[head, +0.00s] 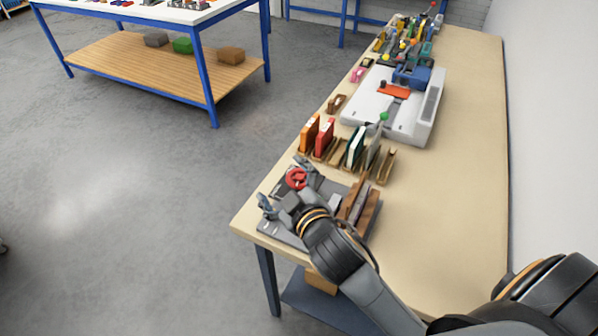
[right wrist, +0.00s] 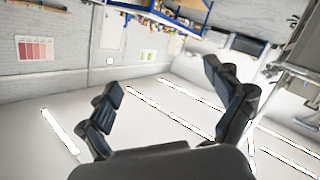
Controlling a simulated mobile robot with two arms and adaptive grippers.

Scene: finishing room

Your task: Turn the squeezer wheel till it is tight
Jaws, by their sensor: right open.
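The red squeezer wheel (head: 297,178) sits on a grey metal fixture (head: 285,230) at the near left corner of the bench. My right gripper (head: 285,185) is open at the wheel, one finger on the near left side and the other towards the back. In the head view the wheel shows between the fingers, but I cannot tell whether they touch it. In the right wrist view the fingers (right wrist: 162,85) are spread with nothing visible between them, and the wheel does not show. My left gripper is out of view.
Wooden blocks (head: 358,204) stand on the fixture beside my right wrist. Behind it are a rack with orange and red books or boards (head: 324,138) and a white machine (head: 405,118). The bench's right side (head: 450,190) is clear. A blue-framed table (head: 205,75) stands across the floor.

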